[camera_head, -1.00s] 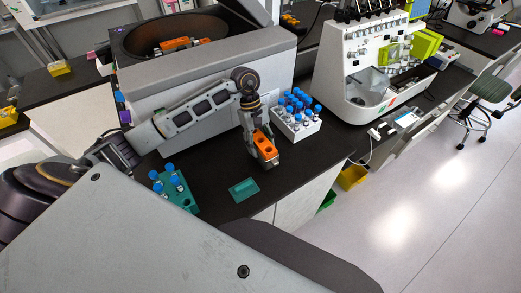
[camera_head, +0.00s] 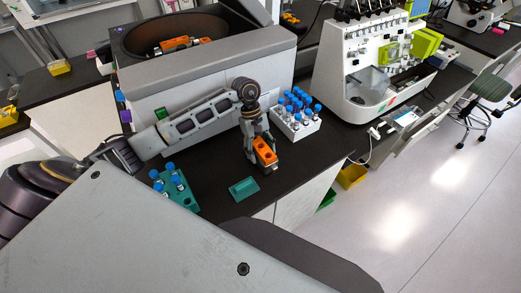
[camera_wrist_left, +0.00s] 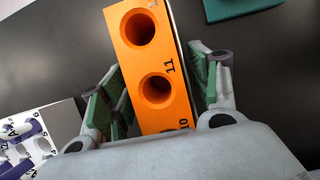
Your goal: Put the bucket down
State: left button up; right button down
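The bucket is an orange block with round holes (camera_head: 264,152), just above or on the black counter in the head view; I cannot tell if it touches. It fills the middle of the left wrist view (camera_wrist_left: 155,90), with holes and numbers on top. My left gripper (camera_head: 254,140) points down over it from the left. The bucket's underside is hidden. My right gripper is not in view.
A white rack of blue-capped tubes (camera_head: 307,128) stands right behind the bucket. A teal rack with several blue-capped tubes (camera_head: 188,201) is at front left. A flat teal block (camera_head: 243,189) lies in front. A grey centrifuge (camera_head: 215,85) stands behind; the counter edge is near on the right.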

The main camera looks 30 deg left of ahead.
aim_at(258, 142)
pick_arm(q)
jog(key=shift+o, duration=0.3)
jog(key=shift+r, duration=0.15)
jog(key=b+v, duration=0.1)
jog(key=v, duration=0.4)
jog(key=shift+b+v, duration=0.3)
jog(key=shift+v, duration=0.95)
